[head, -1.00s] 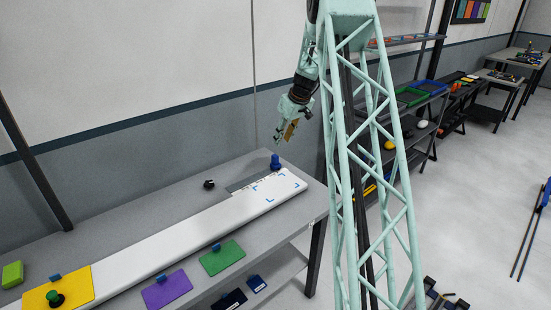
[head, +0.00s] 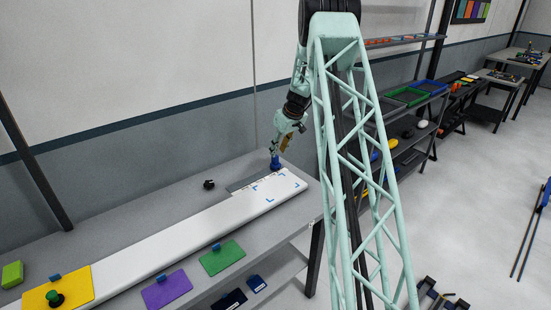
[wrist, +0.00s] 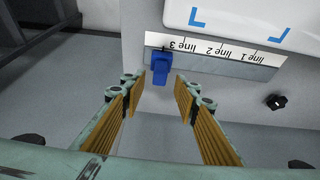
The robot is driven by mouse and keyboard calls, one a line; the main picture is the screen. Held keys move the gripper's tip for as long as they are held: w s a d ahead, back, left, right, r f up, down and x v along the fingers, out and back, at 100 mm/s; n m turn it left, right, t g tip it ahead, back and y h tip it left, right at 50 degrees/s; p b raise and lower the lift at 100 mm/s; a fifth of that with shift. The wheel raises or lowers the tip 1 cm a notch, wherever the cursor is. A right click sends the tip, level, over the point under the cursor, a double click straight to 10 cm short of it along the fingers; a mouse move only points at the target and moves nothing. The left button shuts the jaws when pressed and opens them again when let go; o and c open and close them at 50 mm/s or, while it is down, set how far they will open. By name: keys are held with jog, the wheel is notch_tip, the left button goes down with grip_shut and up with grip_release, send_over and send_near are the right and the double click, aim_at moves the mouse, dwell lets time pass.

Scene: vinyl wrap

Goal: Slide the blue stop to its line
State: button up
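The blue stop (head: 275,164) stands at the far right end of a grey strip on the bench. In the wrist view, the blue stop (wrist: 160,66) is at the left end of the label strip (wrist: 222,52), beside the upside-down "line 3" print. "line 2" and "line 1" follow to its right. My gripper (head: 280,147) is just above the stop in the head view. In the wrist view, my gripper (wrist: 160,90) is open, with its ribbed orange fingers apart and the stop showing in line with the gap. I see no contact.
A long white board (head: 180,230) with blue corner marks runs beside the strip. A black knob (head: 209,184) stands on the bench, left of the strip. Yellow (head: 75,285), purple (head: 166,289) and green (head: 222,257) sheets lie towards the near end. Shelves stand at right.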

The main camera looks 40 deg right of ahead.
aim_at(276, 157)
jog(key=shift+x, duration=2.85)
grip_shut()
